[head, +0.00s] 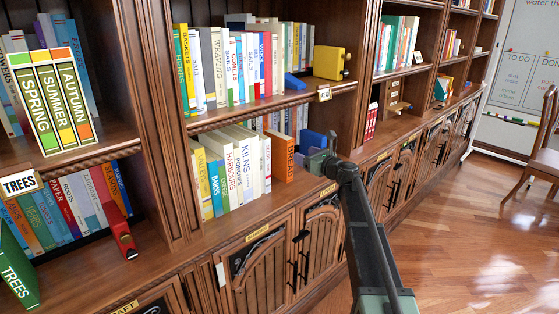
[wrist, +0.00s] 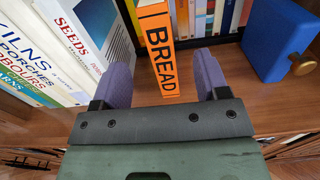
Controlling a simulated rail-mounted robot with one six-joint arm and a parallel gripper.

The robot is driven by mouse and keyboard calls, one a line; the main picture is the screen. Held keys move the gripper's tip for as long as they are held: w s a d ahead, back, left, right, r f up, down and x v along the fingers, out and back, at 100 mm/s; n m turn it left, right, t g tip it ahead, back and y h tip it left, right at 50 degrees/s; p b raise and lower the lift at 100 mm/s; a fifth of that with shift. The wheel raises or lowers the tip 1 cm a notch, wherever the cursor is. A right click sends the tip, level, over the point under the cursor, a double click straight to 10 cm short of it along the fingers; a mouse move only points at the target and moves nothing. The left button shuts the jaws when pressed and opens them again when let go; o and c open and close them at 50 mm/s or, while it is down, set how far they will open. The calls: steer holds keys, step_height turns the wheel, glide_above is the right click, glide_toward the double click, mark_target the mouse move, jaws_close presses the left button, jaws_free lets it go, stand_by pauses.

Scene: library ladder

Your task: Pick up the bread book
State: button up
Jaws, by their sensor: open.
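The bread book (wrist: 158,55) has an orange spine with "BREAD" in black letters. It stands upright on the lower shelf, and in the head view its orange spine (head: 280,157) shows at the right end of a row. My gripper (wrist: 165,85) is open and empty, its two purple fingers pointing at the spine. In the wrist view the spine's lower end appears between the fingers, with gaps on both sides. In the head view my gripper (head: 318,163) is at the right of the book, in front of the shelf; its fingers are partly hidden.
White books, including Seeds (wrist: 82,32) and Kilns (head: 247,165), stand left of the bread book. A blue block with a brass knob (wrist: 281,40) stands to the right. More books line the shelf behind. Cupboard doors (head: 320,237) are below the shelf.

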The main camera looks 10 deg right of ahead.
mark_target(284, 145)
steer(key=x, duration=1.1)
steer(key=shift+s+a+r, duration=0.1)
steer(key=shift+s+a, duration=0.05)
steer(key=shift+s, duration=0.05)
jaws_close()
